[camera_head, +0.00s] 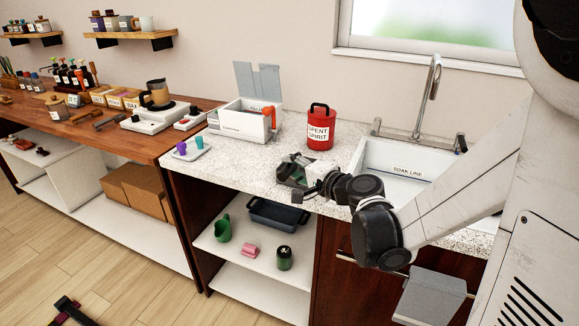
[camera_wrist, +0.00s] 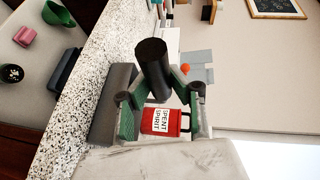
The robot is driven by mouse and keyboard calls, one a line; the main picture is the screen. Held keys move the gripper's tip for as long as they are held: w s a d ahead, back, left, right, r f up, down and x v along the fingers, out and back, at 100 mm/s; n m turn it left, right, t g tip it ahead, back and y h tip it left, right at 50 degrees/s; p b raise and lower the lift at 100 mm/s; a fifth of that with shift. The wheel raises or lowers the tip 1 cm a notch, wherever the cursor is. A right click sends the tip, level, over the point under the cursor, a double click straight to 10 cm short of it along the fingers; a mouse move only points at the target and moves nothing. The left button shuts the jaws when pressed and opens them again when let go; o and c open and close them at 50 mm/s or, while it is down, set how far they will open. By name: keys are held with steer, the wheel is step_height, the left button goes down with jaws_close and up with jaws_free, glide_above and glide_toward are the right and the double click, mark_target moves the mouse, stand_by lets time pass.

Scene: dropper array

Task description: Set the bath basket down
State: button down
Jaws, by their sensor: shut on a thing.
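My gripper (camera_head: 303,172) is over the front part of the speckled counter, left of the sink. In the wrist view, my gripper (camera_wrist: 152,88) is shut on a thick black cylindrical handle, which I take to be the bath basket's (camera_wrist: 152,60). A grey box-like body (camera_wrist: 112,105) shows beside the fingers, partly hidden, and seems to belong to it. In the head view, the grey basket (camera_head: 288,178) is small and partly covered by the gripper. I cannot tell whether its bottom touches the counter.
A red spent spirit can (camera_head: 320,128) stands behind my gripper. The sink (camera_head: 390,160), marked soak line, is to the right. A white box (camera_head: 243,120) and a small tray of colored cups (camera_head: 190,152) are left. Bare counter (camera_head: 240,158) lies between.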

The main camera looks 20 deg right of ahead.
steer(key=c, duration=1.6)
jaws_free()
steer(key=shift+c, duration=0.2)
steer(key=shift+s+r, duration=0.1)
steer(key=shift+s, duration=0.1)
steer(key=p+v, duration=0.1)
steer(key=v, duration=1)
steer(key=s+a+f+n+g+h, duration=0.2)
steer(key=s+a+n+g, duration=0.3)
steer(key=s+a+n, duration=0.15)
steer(key=s+d+n+g+h, duration=0.2)
steer(key=s+d+n+h, duration=0.1)
steer(key=s, duration=0.7)
steer(key=shift+d+r+n+g+h, duration=0.35)
steer(key=shift+n+h, duration=0.45)
steer(key=shift+n, duration=0.55)
